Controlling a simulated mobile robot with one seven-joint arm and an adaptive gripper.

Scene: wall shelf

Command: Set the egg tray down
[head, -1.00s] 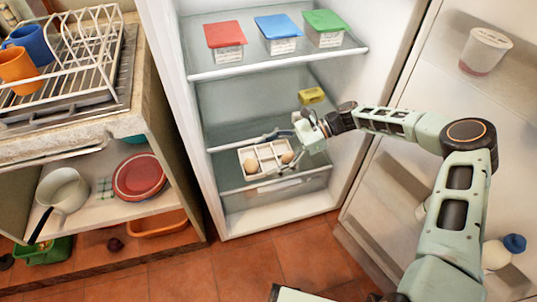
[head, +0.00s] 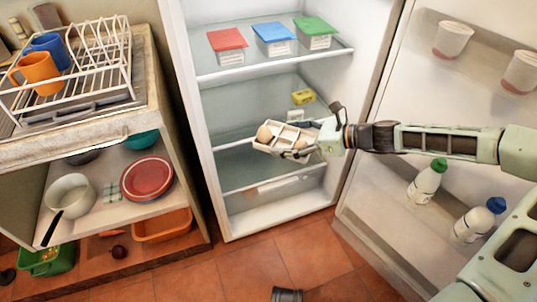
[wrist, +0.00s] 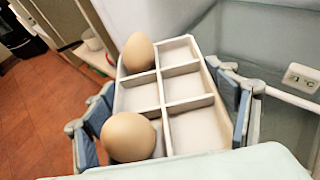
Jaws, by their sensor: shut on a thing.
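The egg tray (head: 289,131) is a pale divided tray of six compartments. In the head view it appears in front of the fridge's middle shelf, slightly tilted. Two brown eggs sit in its left column in the wrist view: one at the far end (wrist: 138,53) and one at the near end (wrist: 128,137). The other compartments look empty. My gripper (head: 303,140) is shut on the tray, with blue-padded fingers along its left and right sides in the wrist view (wrist: 168,105). Whether the tray touches the shelf is unclear.
The middle fridge shelf (head: 233,140) holds a yellow item (head: 303,97) at the back right. Red (head: 227,43), blue (head: 275,36) and green (head: 316,32) lidded boxes stand on the shelf above. The open door (head: 400,130) at right holds pots and bottles.

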